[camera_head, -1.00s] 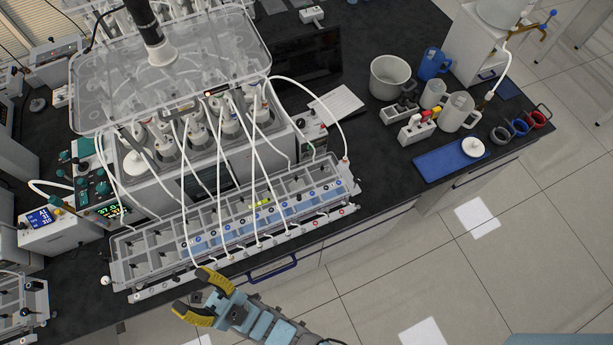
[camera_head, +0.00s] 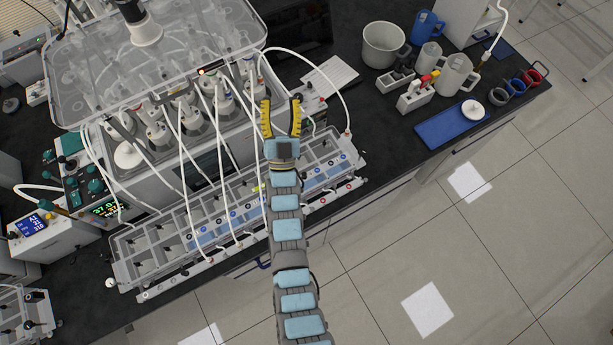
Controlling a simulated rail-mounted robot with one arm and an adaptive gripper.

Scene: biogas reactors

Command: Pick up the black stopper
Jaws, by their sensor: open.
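I cannot single out the black stopper with certainty. Small dark round pieces sit in a grey rack (camera_head: 394,82) beside the white pot. A small black knob or cap (camera_head: 309,88) shows on a device just right of my gripper. My gripper (camera_head: 281,108) has its two yellow-and-black fingers spread apart, with nothing between them. It is over the right end of the reactor unit, behind the long clear tray (camera_head: 160,243) in the picture. My arm hides part of the tray and some of the bench.
White tubes (camera_head: 349,105) arch from the reactor bottles to the tray, close to my gripper. A clear lid (camera_head: 70,100) hangs over the bottles. A white pot (camera_head: 384,44), jugs (camera_head: 455,75) and a blue mat (camera_head: 437,128) stand right.

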